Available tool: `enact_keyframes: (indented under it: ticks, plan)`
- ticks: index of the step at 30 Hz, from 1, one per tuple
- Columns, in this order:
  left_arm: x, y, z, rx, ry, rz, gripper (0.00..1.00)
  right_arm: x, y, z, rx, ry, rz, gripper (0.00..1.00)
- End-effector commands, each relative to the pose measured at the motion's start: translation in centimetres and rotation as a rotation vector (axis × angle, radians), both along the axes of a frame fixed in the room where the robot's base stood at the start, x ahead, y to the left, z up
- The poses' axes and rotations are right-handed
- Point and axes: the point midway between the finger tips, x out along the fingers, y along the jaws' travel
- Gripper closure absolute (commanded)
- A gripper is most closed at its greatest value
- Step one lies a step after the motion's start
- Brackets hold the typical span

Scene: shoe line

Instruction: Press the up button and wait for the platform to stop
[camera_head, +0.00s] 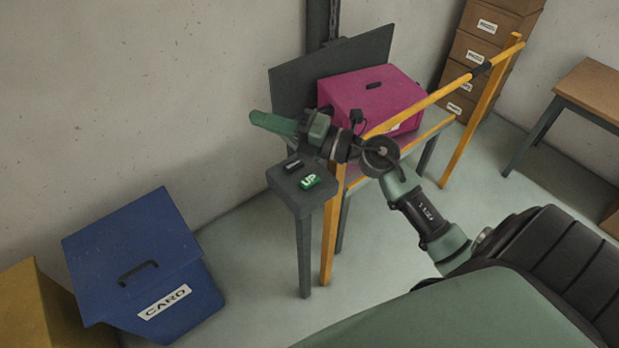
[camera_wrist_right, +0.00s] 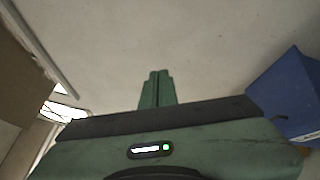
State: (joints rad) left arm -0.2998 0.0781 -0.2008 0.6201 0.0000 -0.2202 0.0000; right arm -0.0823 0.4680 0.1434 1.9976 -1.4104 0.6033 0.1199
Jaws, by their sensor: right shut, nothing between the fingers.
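The green UP button (camera_head: 310,182) sits on top of a dark grey post (camera_head: 304,235), beside a second, dark button (camera_head: 293,165). My right gripper (camera_head: 257,119) is above and behind the post in the head view, pointing left, shut and empty, apart from the buttons. Its closed green fingers also show in the wrist view (camera_wrist_right: 158,80), against the wall. A magenta box (camera_head: 368,97) stands behind the yellow rail, in front of a dark panel (camera_head: 287,92). The platform's grey surface (camera_head: 418,134) shows only partly beneath it. My left gripper is out of view.
A blue bin (camera_head: 130,245) labelled CARD stands at the lower left, beside a yellow bin (camera_head: 35,305). A yellow rail (camera_head: 448,90) runs along the platform's near side. Stacked brown boxes (camera_head: 480,55) and a wooden table (camera_head: 598,90) stand at the right.

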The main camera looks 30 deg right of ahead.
Motion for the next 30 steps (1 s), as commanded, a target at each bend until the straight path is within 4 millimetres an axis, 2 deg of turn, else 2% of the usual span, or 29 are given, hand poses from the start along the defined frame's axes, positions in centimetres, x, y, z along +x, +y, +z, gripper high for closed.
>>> enact_keyframes:
  ticks: [2,5,9,12,15,18,30]
  plan:
    - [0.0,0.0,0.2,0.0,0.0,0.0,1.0,0.0,-0.2,-1.4,-0.182,0.029,0.065,1.0]
    - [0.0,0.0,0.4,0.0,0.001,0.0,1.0,-0.2,-1.5,-4.0,-0.399,0.101,0.13,1.0]
    - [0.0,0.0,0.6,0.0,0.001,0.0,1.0,-0.8,-5.0,-7.2,-0.641,0.232,0.177,1.0]
    - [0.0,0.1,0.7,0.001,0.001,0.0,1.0,-1.4,-7.4,-8.6,-0.755,0.321,0.189,1.0]
    - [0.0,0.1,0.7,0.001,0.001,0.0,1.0,-1.9,-9.2,-9.4,-0.823,0.384,0.192,1.0]
    - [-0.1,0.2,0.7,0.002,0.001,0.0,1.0,-2.2,-10.1,-9.8,-0.854,0.417,0.194,1.0]
    - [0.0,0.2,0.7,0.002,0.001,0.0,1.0,-2.3,-10.3,-10.0,-0.861,0.425,0.196,1.0]
